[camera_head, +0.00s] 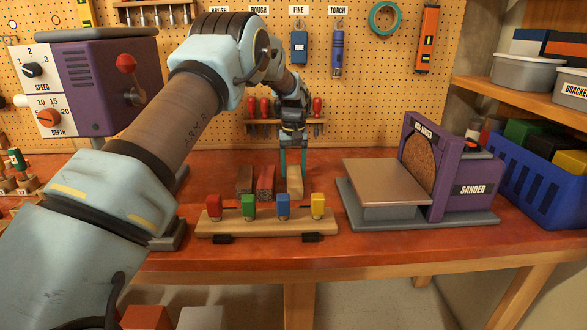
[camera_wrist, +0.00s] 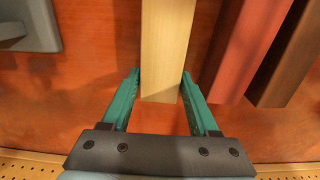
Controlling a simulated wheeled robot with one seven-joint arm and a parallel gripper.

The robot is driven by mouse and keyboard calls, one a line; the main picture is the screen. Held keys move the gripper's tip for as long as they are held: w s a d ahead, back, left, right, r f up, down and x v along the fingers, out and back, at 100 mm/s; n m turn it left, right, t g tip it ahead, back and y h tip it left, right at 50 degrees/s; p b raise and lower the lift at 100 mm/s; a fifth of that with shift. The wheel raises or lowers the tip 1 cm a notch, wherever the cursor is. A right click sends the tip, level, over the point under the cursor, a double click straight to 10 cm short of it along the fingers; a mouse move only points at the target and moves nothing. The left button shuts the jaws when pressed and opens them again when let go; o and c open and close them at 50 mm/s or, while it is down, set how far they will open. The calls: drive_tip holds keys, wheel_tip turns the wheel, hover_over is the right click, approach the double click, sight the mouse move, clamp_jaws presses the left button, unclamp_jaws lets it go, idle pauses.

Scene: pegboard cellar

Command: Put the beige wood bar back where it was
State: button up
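The beige wood bar (camera_head: 295,181) lies on the red-brown bench behind the peg rack. It points away from the wrist camera, and its near end shows in the wrist view (camera_wrist: 166,45). My gripper (camera_head: 293,158) reaches down at the bar's far end. In the wrist view its teal fingers (camera_wrist: 160,78) are apart, one on each side of that end. A thin gap seems to show at the left finger; the right fingertip is very close to the bar's edge, and I cannot tell whether it touches.
A red bar (camera_head: 265,180) and a dark brown bar (camera_head: 244,179) lie to the left of the beige bar in the head view. The peg rack (camera_head: 268,227) with coloured blocks stands in front. A purple sander (camera_head: 464,185) is at right, a purple machine (camera_head: 92,85) at left.

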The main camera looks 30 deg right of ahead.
drive_tip(key=o, duration=0.3)
wheel_tip(320, 180, up, 12)
drive_tip(key=shift+r+b, duration=0.15)
drive_tip(key=shift+b, duration=1.1)
